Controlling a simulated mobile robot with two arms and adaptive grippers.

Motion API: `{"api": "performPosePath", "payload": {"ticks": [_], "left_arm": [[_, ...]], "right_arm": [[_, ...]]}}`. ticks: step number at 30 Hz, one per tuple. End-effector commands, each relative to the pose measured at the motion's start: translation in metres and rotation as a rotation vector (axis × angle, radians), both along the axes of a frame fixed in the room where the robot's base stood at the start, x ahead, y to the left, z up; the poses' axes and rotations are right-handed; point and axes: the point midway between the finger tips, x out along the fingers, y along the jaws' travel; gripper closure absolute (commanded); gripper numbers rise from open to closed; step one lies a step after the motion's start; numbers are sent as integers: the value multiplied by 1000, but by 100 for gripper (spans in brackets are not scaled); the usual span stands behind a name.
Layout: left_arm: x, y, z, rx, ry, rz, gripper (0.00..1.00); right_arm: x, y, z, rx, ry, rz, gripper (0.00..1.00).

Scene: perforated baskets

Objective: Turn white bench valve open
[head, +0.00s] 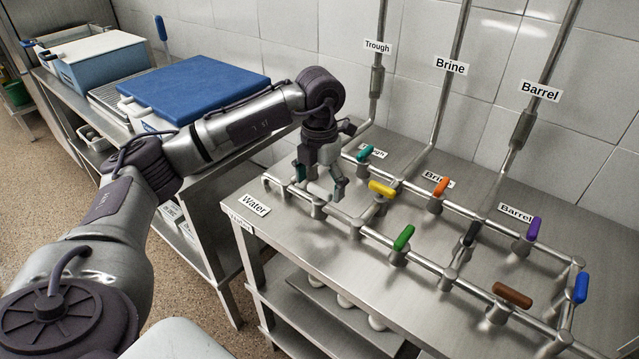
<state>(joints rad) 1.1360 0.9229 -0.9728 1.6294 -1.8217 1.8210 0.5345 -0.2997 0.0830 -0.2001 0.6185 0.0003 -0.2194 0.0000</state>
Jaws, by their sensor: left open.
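The white bench valve (318,191) sits on the left part of the pipework on the steel bench (330,260), near the Water label (255,205). Its white handle is partly hidden by my left gripper (320,185). The left gripper points down over this handle, open, with one finger on each side of it. Whether the fingers touch the handle I cannot tell. My right gripper is out of view.
Close by are a yellow valve (382,189), a green valve (404,237) and a teal valve (364,154). Orange, black, purple, brown and blue handles stand farther right. Upright pipes rise along the wall. A blue board (195,88) lies on the left table.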

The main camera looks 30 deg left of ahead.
Motion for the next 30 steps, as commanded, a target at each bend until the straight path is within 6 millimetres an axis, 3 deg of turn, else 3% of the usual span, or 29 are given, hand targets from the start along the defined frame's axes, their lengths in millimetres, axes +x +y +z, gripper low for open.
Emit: {"api": "performPosePath", "payload": {"ticks": [5, 15, 18, 30], "left_arm": [[1, 0, 19, -1, -4, 0, 8], [1, 0, 93, -1, -5, 0, 8], [1, 0, 107, 1, -5, 0, 8], [0, 0, 120, 0, -1, 1, 8]], "right_arm": [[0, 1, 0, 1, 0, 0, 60], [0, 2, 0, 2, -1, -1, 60], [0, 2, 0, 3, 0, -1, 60], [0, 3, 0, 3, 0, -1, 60]]}}
